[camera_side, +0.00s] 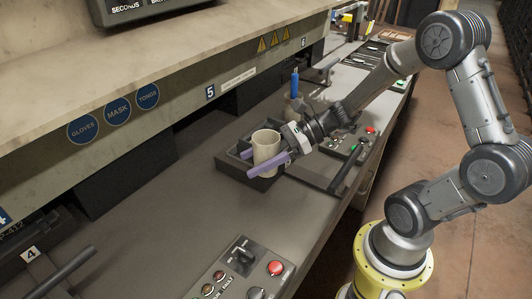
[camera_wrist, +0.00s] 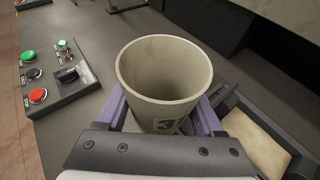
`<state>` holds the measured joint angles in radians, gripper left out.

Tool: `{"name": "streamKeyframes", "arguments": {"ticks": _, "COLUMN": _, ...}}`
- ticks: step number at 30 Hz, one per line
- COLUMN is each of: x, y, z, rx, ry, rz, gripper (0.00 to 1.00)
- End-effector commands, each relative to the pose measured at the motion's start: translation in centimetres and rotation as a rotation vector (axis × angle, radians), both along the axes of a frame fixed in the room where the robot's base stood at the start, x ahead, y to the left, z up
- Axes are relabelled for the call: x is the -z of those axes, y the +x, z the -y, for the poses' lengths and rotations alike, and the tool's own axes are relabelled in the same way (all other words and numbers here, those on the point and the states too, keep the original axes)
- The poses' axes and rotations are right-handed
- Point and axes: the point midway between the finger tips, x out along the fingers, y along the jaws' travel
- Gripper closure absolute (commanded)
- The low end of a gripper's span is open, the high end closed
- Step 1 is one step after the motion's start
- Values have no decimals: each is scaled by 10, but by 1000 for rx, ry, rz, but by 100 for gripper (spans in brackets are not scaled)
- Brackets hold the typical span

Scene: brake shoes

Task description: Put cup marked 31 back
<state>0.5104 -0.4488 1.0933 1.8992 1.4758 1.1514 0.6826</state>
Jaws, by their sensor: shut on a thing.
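A beige cup (camera_side: 265,147) stands upright between the purple fingers of my gripper (camera_side: 249,164). In the wrist view the cup (camera_wrist: 150,75) is open at the top and looks empty. Part of a dark marking with a "3" shows low on its side; the rest is hidden. My gripper is shut on the cup, one finger on each side. In the side view the cup is over or in a dark open tray (camera_side: 228,163); I cannot tell whether its base touches the tray.
In the wrist view a dark-walled compartment with a tan floor (camera_wrist: 258,143) lies right of the cup. A button panel (camera_wrist: 50,75) is at left. In the side view another panel (camera_side: 243,270) is in front. A blue-handled tool (camera_side: 295,85) stands behind, and a shelf overhangs the bench.

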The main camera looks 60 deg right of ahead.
Motion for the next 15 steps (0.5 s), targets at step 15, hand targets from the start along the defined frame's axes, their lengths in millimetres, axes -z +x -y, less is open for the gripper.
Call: {"name": "streamKeyframes", "arguments": {"ticks": 15, "x": -77, "y": 1, "z": 0, "rx": 0, "ry": -2, "rz": 6, "gripper": 95}}
